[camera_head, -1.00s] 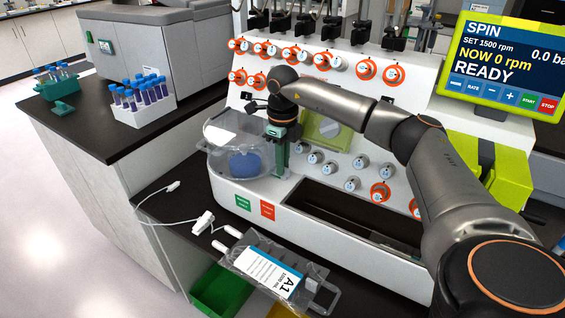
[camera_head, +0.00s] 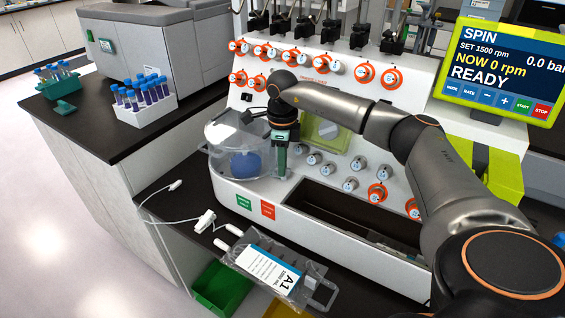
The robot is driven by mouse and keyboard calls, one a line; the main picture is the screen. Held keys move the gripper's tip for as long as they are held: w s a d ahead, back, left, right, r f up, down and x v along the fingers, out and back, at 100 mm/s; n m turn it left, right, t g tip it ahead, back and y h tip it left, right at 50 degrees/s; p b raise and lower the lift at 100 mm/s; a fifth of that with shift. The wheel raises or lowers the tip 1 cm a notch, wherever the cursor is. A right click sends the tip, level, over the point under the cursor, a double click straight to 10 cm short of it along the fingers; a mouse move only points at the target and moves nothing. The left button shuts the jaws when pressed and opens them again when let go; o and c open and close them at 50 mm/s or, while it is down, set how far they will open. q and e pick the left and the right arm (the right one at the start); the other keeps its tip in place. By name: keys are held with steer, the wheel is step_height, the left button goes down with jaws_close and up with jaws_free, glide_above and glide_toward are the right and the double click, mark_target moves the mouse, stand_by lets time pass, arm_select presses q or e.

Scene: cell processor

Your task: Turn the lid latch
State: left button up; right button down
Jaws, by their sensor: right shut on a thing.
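The latch's exact angle cannot be made out. My left gripper is not in view.
The processor front carries orange-ringed knobs (camera_head: 365,73) and a dark open trough (camera_head: 350,220). The screen (camera_head: 500,70) reads SPIN, NOW 0 rpm, READY. A bag labelled A1 (camera_head: 268,272) lies in front. Tube racks (camera_head: 147,112) stand on the left counter.

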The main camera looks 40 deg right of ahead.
steer(key=c, duration=0.9)
jaws_free()
step_height(320, 180, up, 13)
steer(key=shift+f, duration=0.2)
